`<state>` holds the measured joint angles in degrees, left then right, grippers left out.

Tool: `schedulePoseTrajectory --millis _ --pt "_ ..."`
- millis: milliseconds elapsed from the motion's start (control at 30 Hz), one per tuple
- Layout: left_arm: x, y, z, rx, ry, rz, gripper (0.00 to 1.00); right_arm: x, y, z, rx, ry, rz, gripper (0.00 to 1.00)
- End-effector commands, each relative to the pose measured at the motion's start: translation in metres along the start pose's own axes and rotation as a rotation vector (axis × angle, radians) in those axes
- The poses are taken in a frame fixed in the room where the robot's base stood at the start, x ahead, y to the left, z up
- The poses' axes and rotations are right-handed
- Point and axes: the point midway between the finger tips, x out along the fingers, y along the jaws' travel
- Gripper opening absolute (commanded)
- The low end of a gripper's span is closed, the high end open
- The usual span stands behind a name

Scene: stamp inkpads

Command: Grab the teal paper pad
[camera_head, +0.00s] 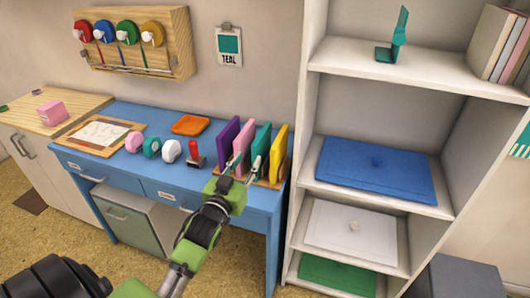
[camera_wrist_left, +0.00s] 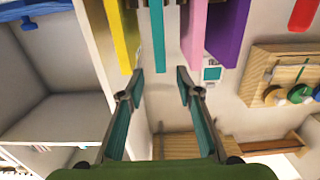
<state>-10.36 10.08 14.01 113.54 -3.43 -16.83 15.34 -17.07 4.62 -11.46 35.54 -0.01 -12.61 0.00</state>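The teal paper pad (camera_head: 262,142) stands upright in a holder on the blue desk, between the pink pad (camera_head: 242,147) and the yellow pad (camera_head: 279,150). The purple pad (camera_head: 227,140) stands left of the pink one. My left gripper (camera_head: 243,165) is open and empty in front of the pads. In the left wrist view, the teal pad (camera_wrist_left: 157,38) lines up with the gap between the open fingers (camera_wrist_left: 160,79), just beyond their tips. The fingers do not appear to touch it. My right gripper is not in view.
A red-black stamp (camera_head: 195,155) and several round coloured items stand left of the pads on the desk (camera_head: 165,175). An orange tray (camera_head: 190,124) lies behind. A white shelf (camera_head: 300,190) borders the desk on the right. A card reading TEAL (camera_head: 229,45) hangs on the wall.

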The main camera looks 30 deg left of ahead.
Motion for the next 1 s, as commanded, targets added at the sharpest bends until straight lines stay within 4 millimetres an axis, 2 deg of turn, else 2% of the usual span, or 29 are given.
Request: schedulePoseTrajectory --millis 167,400,733,1000 --pt "0.022 -0.002 -0.007 -0.002 0.020 -0.001 0.32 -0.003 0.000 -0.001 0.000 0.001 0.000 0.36" --pt "0.067 -0.002 -0.007 -0.003 0.017 -0.001 0.32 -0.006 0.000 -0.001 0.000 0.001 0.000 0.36" --pt "0.092 -0.002 -0.006 -0.003 0.016 -0.001 0.32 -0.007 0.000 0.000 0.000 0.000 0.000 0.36" --pt "0.129 -0.002 -0.007 -0.002 0.016 -0.001 0.32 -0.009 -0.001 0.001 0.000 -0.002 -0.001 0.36"
